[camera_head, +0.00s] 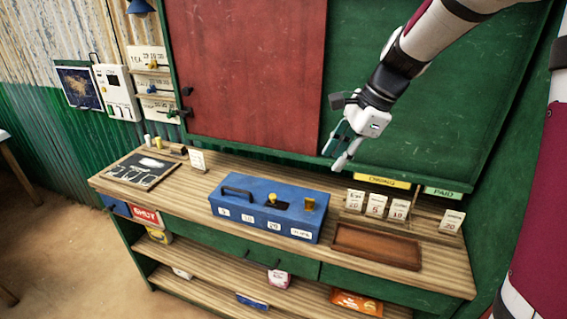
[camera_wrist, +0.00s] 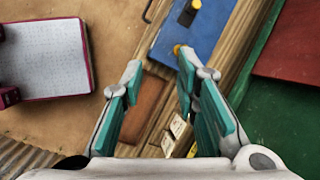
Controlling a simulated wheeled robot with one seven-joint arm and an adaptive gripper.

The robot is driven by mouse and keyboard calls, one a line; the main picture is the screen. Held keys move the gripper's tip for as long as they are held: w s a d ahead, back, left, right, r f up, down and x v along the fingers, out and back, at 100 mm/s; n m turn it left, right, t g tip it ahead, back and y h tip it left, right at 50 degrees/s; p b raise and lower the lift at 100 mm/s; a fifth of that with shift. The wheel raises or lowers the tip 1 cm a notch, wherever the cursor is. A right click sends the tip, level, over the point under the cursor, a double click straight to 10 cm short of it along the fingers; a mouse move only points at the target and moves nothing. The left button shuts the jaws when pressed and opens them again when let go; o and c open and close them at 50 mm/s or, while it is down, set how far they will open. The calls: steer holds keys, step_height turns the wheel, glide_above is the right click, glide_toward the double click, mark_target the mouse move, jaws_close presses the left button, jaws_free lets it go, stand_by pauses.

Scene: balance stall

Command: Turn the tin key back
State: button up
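The blue tin (camera_head: 262,214) stands on the wooden counter, with a dark handle and number labels on its front. A brass knob-like piece (camera_head: 309,204), which may be the key, stands up at the tin's right end. A second small yellow piece (camera_head: 271,199) sits by a dark patch mid-lid. My gripper (camera_head: 338,158) is raised above and behind the tin's right end, apart from it. In the wrist view my gripper (camera_wrist: 158,60) is open with nothing between its fingers. The blue tin (camera_wrist: 192,32) lies beyond the fingertips, and a yellow piece (camera_wrist: 179,49) shows by the right fingertip.
A brown tray (camera_head: 376,246) lies right of the tin, with several price cards (camera_head: 377,205) behind it. A chalkboard (camera_head: 142,171) and a small card (camera_head: 197,160) are at the left. The green board and red panel (camera_head: 250,75) rise behind the counter.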

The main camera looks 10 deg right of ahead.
mark_target(311, 199)
steer(key=w+d+f+m, duration=0.3)
steer(key=w+f+m, duration=0.3)
steer(key=w+f, duration=0.2)
steer(key=x, duration=0.9)
steer(key=p+x, duration=0.1)
steer(key=x, duration=0.3)
steer(key=shift+s+a+f, duration=0.15)
steer(key=shift+s+a, duration=0.15)
steer(key=shift+a, duration=0.1)
jaws_close()
